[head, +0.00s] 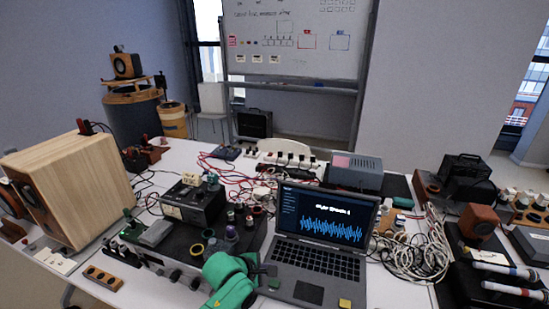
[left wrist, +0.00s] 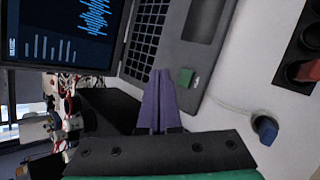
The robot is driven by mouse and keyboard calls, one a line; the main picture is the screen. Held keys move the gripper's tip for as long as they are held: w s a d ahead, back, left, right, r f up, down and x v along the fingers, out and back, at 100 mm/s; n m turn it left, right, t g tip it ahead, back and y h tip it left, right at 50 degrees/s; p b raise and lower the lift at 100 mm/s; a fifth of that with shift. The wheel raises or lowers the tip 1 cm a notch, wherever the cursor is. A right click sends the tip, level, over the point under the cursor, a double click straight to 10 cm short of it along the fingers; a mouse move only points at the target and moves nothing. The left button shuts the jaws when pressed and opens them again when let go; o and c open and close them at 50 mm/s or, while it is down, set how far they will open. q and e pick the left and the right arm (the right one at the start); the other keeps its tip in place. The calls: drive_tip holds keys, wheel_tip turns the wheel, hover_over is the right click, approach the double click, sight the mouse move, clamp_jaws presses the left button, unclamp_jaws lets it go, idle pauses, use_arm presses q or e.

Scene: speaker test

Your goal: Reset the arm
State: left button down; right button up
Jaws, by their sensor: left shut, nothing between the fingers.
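My left arm, green, comes in at the bottom of the head view, and its dark gripper (head: 265,270) is beside the left edge of the open laptop (head: 318,258). In the left wrist view the two purple fingers of my left gripper (left wrist: 160,100) are together with nothing between them. The fingertips show against the edge of the laptop (left wrist: 150,45) there; whether they touch it I cannot tell. My right gripper is in neither view.
A wooden speaker (head: 88,185) stands at the left. Black audio equipment (head: 195,205) and small parts crowd the white table left of the laptop. Coiled cables (head: 420,258) and microphones (head: 505,268) lie to the right. A small green block (left wrist: 186,77) lies on the laptop.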

use_arm(q)
drive_tip(key=s+a+m, duration=0.2)
drive_tip(key=s+m, duration=0.1)
drive_tip(key=s+a+m+y, duration=0.1)
drive_tip(key=s+m, duration=0.2)
drive_tip(key=s+a+f+m, duration=0.1)
drive_tip(key=s+a+m, duration=0.1)
drive_tip(key=s, duration=0.1)
drive_tip(key=shift+a+m+g, duration=0.3)
drive_tip(key=shift+m, duration=0.1)
drive_tip(key=s+a+m+g+y, duration=0.3)
drive_tip(key=s+a+m+y, duration=0.2)
drive_tip(key=s+a+m, duration=0.85)
drive_tip(key=s+a+f+n, duration=0.1)
drive_tip(key=s+a+f, duration=0.15)
drive_tip(key=f, duration=0.95)
drive_tip(key=s+a+f+n, duration=0.1)
drive_tip(key=s+f+n, duration=0.15)
drive_tip(key=f, duration=1.05)
drive_tip(key=s+a+f+m+g, duration=0.1)
drive_tip(key=s+a+f+g, duration=0.1)
drive_tip(key=s+f, duration=1)
drive_tip(key=s, duration=0.3)
drive_tip(key=shift+s, duration=0.25)
drive_tip(key=shift+a, duration=0.1)
